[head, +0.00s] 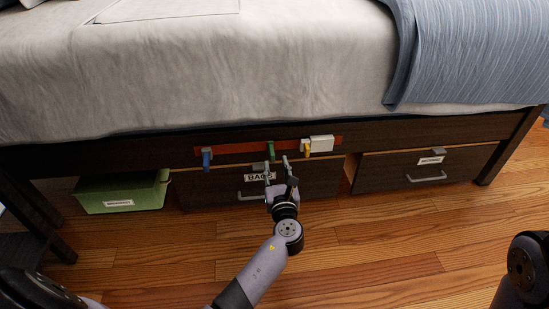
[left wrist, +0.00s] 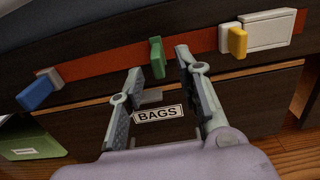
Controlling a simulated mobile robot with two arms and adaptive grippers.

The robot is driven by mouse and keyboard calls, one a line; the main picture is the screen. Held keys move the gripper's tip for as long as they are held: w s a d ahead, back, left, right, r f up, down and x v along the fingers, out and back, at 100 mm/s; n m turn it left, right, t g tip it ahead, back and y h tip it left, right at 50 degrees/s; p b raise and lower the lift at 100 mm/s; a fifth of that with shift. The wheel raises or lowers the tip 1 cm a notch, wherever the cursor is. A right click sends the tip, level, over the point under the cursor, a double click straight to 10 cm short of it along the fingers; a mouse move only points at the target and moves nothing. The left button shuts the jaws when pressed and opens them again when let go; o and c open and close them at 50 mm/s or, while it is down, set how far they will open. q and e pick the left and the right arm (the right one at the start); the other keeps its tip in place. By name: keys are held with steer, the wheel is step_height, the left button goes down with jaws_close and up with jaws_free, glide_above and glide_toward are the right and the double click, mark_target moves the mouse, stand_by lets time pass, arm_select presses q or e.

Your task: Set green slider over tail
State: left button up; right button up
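The green slider (head: 270,151) sits on a red strip (head: 238,149) along the dark bed frame, between a blue slider (head: 206,157) and a yellow slider (head: 307,147). My left gripper (head: 277,167) is open and empty, just below and in front of the green slider. In the left wrist view the green slider (left wrist: 156,58) shows between the two fingertips (left wrist: 159,66), with gaps on both sides. I see no contact. Nothing is clearly identifiable as the tail. My right gripper is out of view.
A white block (head: 321,143) sits at the strip's right end. Below are a drawer labelled BAGS (head: 315,181), another drawer (head: 390,171) with a handle, and a green box (head: 122,193) at left. The wooden floor (head: 380,250) in front is clear.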

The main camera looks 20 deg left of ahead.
arm_select(q)
steer(key=v, duration=0.6)
steer(key=shift+d, duration=0.15)
